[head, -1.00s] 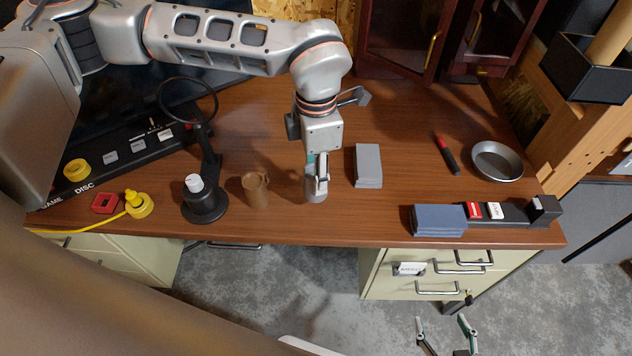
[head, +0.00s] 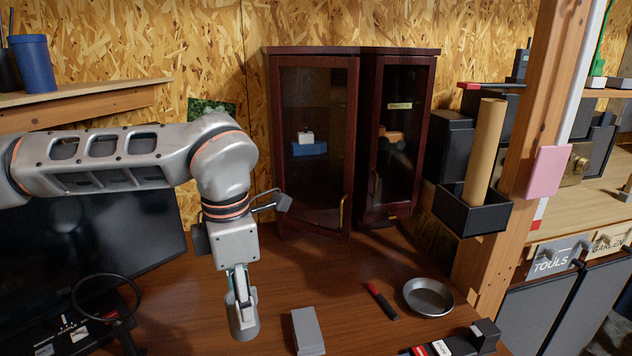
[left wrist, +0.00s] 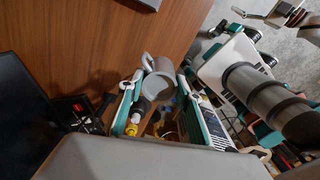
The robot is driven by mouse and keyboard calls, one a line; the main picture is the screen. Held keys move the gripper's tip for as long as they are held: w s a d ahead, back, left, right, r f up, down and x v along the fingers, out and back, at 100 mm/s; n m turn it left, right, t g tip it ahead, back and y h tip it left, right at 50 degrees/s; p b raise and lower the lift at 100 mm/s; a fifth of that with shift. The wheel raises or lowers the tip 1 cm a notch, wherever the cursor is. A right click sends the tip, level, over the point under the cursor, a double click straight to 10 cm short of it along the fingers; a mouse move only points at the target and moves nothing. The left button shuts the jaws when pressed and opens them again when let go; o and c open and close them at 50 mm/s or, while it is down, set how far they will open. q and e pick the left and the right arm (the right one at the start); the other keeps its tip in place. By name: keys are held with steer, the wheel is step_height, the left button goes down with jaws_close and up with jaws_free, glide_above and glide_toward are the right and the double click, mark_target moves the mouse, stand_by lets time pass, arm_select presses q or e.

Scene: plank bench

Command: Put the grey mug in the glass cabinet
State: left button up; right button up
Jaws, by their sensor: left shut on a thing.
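The grey mug (head: 244,320) hangs below my left gripper (head: 240,290), which is shut on it, over the plank bench. The mug's base and height above the bench are hard to judge. The left wrist view shows the mug (left wrist: 161,78) at the fingertips, its handle by one finger. The glass cabinet (head: 360,150) stands at the back of the bench, right of and beyond the mug. It has dark red wood frames, glass panes and brass handles; I cannot tell if a door is ajar. My right gripper (left wrist: 268,14) shows small at the wrist view's top right, fingers apart.
A grey block (head: 308,331), a red-and-black marker (head: 381,300) and a metal bowl (head: 428,297) lie on the bench. A monitor (head: 90,250) stands left. A wooden post (head: 525,140) and black bin (head: 470,208) bound the right. Bench before the cabinet is clear.

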arm_select(q)
steer(key=shift+a+f+m, duration=0.25)
steer(key=shift+a+m, duration=0.1)
steer(key=shift+m, duration=0.35)
steer(key=s+a+f+m+p, duration=0.1)
steer(key=a+f+m, duration=0.3)
steer(key=m, duration=0.7)
steer(key=a+f+m, duration=0.3)
steer(key=a+m, duration=0.2)
steer(key=m, duration=0.6)
steer(key=shift+s+f+p, duration=0.35)
steer(key=shift+f, duration=0.05)
